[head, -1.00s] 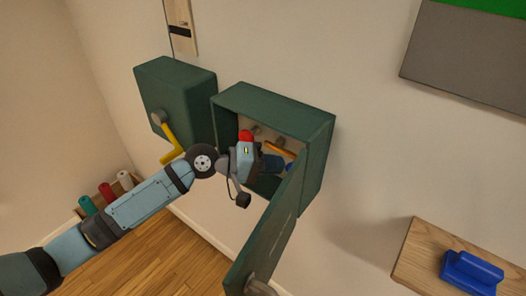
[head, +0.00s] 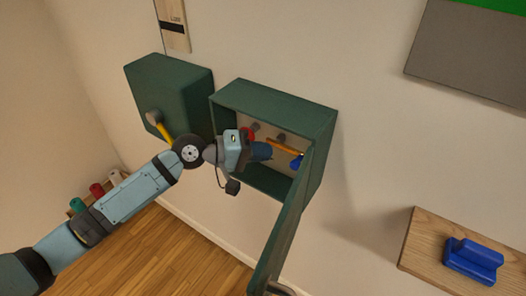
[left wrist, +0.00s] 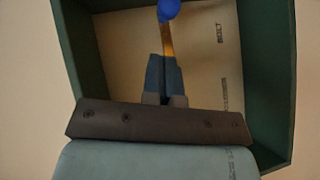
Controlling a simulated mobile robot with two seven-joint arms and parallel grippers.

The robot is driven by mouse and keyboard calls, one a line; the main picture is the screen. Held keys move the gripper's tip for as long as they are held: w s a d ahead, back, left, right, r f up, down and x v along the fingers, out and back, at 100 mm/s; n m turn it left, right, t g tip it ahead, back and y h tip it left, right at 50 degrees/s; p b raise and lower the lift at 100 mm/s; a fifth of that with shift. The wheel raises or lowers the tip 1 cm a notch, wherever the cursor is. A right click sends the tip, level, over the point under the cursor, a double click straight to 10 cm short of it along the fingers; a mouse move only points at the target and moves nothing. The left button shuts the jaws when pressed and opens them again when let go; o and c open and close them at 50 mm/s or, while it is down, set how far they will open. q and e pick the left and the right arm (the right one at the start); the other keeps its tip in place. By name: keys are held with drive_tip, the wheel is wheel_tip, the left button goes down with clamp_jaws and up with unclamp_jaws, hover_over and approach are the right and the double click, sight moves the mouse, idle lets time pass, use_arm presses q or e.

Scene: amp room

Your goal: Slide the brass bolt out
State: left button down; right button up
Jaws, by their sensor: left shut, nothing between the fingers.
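The brass bolt (head: 283,147) is a golden bar with a blue knob (head: 297,162) at its right end, inside the open green box on the wall. In the left wrist view the bar (left wrist: 167,42) runs up from behind my fingertips to the blue knob (left wrist: 168,9). My left gripper (head: 268,152) is at the box opening, shut and empty, with its tips close to the bar. I cannot tell whether they touch it. The fingers (left wrist: 163,62) hide the bar's lower part. The box's back panel carries a "BOLT" label (left wrist: 219,33). My right gripper is not in view.
The green box (head: 320,125) has its door (head: 283,232) swung open on the right. A second green box (head: 170,90) with a yellow lever (head: 157,124) is on the left. A red part (head: 247,133) shows behind my gripper. A wooden shelf (head: 425,237) is at right.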

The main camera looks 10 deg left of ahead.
use_arm(q)
drive_tip(key=b+v, duration=0.2)
drive_tip(key=v, duration=0.7)
drive_tip(key=shift+s, duration=0.15)
drive_tip(key=shift+a, duration=0.15)
drive_tip(key=s+d+f+m+t+y+p, duration=0.1)
drive_tip(key=s+f+t+y+p, duration=0.3)
drive_tip(key=f, duration=1.1)
drive_tip(key=s+f+m+y+p, duration=0.1)
drive_tip(key=s+f+m+y, duration=0.3)
drive_tip(key=s+f, duration=0.9)
drive_tip(key=s+y, duration=0.2)
drive_tip(key=shift+s+f+m+y, duration=0.2)
drive_tip(key=shift+m+y, duration=0.1)
drive_tip(key=shift+m, duration=0.1)
